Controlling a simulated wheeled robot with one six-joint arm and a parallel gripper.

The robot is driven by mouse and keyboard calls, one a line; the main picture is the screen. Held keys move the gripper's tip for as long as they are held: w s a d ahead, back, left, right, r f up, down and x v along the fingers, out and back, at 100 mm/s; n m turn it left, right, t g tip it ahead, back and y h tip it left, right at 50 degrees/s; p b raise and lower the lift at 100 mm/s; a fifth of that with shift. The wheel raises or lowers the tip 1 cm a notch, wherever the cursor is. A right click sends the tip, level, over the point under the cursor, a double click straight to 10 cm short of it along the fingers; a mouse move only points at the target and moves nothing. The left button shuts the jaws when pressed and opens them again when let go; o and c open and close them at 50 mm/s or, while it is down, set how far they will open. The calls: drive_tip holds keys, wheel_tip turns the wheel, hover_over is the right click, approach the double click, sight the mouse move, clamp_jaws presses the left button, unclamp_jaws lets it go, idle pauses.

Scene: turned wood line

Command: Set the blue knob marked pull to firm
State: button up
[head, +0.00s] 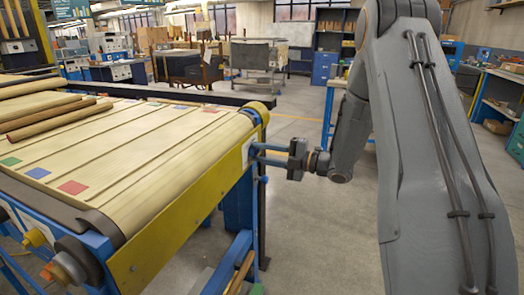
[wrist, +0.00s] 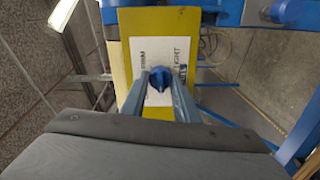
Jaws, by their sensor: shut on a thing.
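The blue knob (wrist: 160,78) sits on a white label plate (wrist: 150,55) in the wrist view. The plate has dark lettering that seems to read FIRM on the left and LIGHT on the right; part of a further word right of the knob is hard to read. My gripper (wrist: 162,82) has one finger on each side of the knob and is shut on it. The fingers hide the lower part of the plate. I cannot tell clearly which way the knob points. In the head view my gripper (head: 258,154) reaches the end of the conveyor's yellow side rail, and the fingers hide the knob.
The conveyor (head: 150,140) fills the left, with wooden rods (head: 60,112) and coloured squares on its slatted belt. Its yellow rail (head: 190,200) and blue legs (head: 238,250) stand close beside my gripper. Grey floor (head: 330,240) is free to the right. Benches and cabinets stand farther back.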

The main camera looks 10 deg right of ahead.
drive_tip(key=m+p, duration=0.3)
drive_tip(key=m, duration=0.4)
drive_tip(key=shift+s, duration=0.1)
drive_tip(key=m+p, duration=0.2)
drive_tip(key=m, duration=0.2)
drive_tip(key=m+p, duration=0.1)
drive_tip(key=m, duration=0.2)
drive_tip(key=shift+m+p, duration=0.3)
drive_tip(key=shift+m, duration=0.1)
drive_tip(key=m+p, duration=0.3)
drive_tip(key=m, duration=0.9)
drive_tip(key=shift+f+m+p, duration=0.15)
drive_tip(key=shift+m+p, duration=0.15)
drive_tip(key=shift+p, duration=0.1)
drive_tip(key=o, duration=1)
drive_tip(key=shift+o, duration=0.3)
